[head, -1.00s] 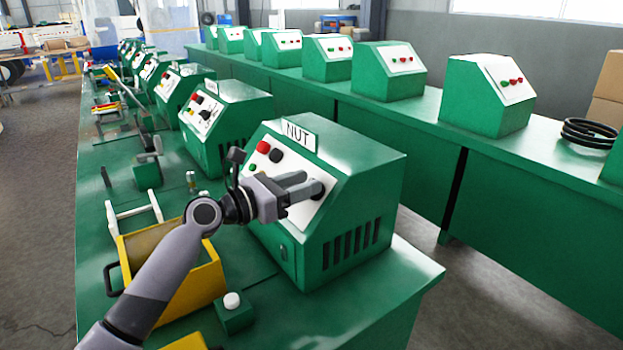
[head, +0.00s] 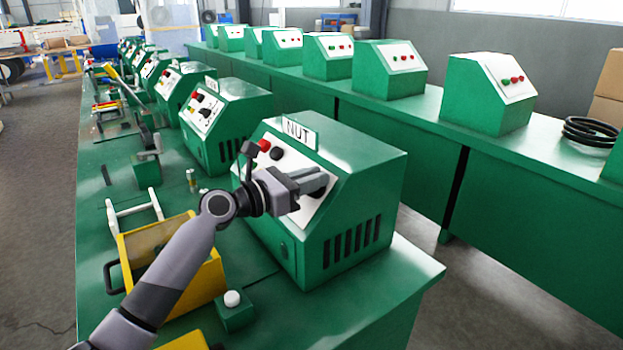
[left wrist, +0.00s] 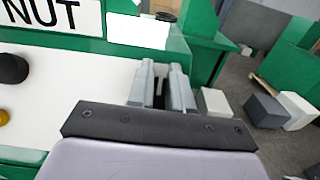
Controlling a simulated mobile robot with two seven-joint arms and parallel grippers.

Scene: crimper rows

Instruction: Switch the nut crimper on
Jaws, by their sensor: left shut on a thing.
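The nut crimper (head: 375,165) is a green box with a white NUT sign (head: 299,133) on top and a sloping white control panel. A red button (head: 264,146) and a black knob (head: 277,154) sit at the panel's upper left. The black knob (left wrist: 12,69) also shows in the left wrist view, with a yellow button (left wrist: 3,117) below it. My left gripper (head: 318,184) is at the panel's right side, its fingers shut on a dark switch knob (head: 317,195) that they mostly hide. The fingers also show in the left wrist view (left wrist: 162,88). My right gripper is not in view.
A yellow tray (head: 200,285) and a green box with a white button (head: 232,299) stand in front of the crimper. More green crimpers (head: 215,115) line the bench behind it. A second bench with green boxes (head: 490,95) runs along the right, across a gap.

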